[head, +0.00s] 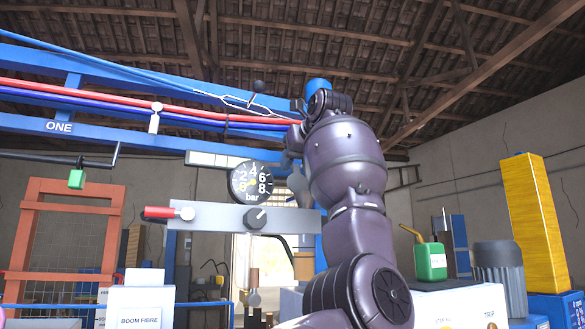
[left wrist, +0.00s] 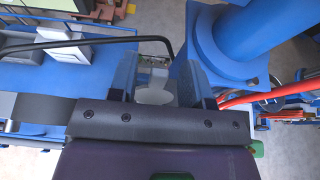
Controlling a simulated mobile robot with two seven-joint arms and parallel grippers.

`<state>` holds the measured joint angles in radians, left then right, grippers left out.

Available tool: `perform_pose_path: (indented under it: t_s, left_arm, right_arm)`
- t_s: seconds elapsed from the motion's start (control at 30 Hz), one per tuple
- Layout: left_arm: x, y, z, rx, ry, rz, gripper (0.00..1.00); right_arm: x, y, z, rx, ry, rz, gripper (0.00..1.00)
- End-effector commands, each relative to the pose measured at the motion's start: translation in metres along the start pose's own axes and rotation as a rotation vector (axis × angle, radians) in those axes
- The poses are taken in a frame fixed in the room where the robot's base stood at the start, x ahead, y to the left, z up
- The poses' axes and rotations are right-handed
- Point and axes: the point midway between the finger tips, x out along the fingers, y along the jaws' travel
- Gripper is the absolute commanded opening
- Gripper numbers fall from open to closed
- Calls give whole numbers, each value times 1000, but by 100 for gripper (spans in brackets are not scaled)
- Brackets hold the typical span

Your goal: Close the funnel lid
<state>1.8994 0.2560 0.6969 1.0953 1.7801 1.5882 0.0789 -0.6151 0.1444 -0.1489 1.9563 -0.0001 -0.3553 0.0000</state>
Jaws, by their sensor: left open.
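I cannot make out a funnel lid for certain in either view. In the left wrist view my left gripper (left wrist: 155,88) is open, with its two dark fingers apart and nothing clearly held between them. A thin black curved bar (left wrist: 85,42) reaches in from the left and bends down close to the left finger; I cannot tell whether they touch. A blue flanged cylinder (left wrist: 222,45) stands beside the right finger. In the head view my purple left arm rises through the middle, with its gripper end high near a blue cylinder top (head: 317,84), partly hidden. My right gripper is not seen.
A pressure gauge (head: 251,182) and a grey panel with a red-handled valve (head: 168,213) stand left of my arm. Blue beams with red and blue hoses (head: 120,90) cross behind. A green can (head: 430,260) and a yellow column (head: 536,220) stand right.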

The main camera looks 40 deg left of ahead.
Motion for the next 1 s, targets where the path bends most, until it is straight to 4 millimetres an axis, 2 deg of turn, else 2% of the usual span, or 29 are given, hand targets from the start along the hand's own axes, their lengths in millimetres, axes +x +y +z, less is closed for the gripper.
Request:
perform_pose_path:
  t_s: [0.1, 0.23, 0.6, 0.9, 1.0]
  left_arm:
    - [14, 0, 1, 1, 0, 2, 45]
    - [24, 0, 1, 0, -1, 0, 45]
    - [27, 0, 0, 0, -1, 0, 45]
    - [27, 0, 0, 0, -1, 0, 0]
    - [27, 0, 0, 0, -1, 0, 0]
  right_arm:
    - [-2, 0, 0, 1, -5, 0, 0]
    - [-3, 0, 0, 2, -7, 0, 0]
    - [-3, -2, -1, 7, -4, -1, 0]
    - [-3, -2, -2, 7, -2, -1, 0]
    - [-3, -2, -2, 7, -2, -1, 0]
